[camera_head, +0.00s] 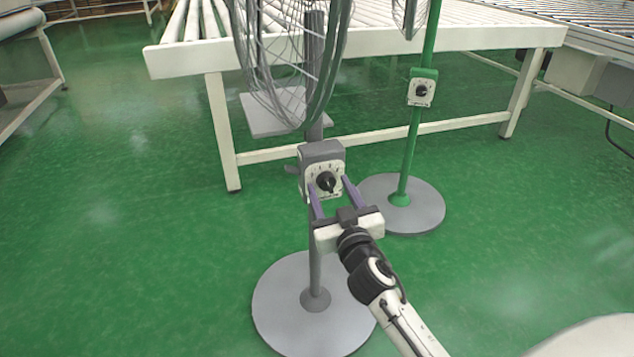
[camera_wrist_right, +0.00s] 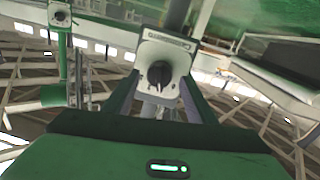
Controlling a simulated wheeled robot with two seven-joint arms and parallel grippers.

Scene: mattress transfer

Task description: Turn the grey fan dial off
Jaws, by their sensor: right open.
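The grey fan (camera_head: 313,60) stands on a grey pole with a round grey base (camera_head: 285,310). Its control box (camera_head: 321,151) has a white plate with a black dial (camera_head: 326,182). The dial also shows in the right wrist view (camera_wrist_right: 159,74), its grip ridge close to upright there. My right gripper (camera_head: 331,185) is open, with its two purple fingers on either side of the dial at the box front. I cannot tell whether the fingers touch the dial. My left gripper is not in view.
A green fan pole (camera_head: 413,140) with its own dial box (camera_head: 422,88) stands behind to the right on a grey round base (camera_head: 428,210). A white-framed roller conveyor (camera_head: 440,40) is behind both fans. The green floor at left is clear.

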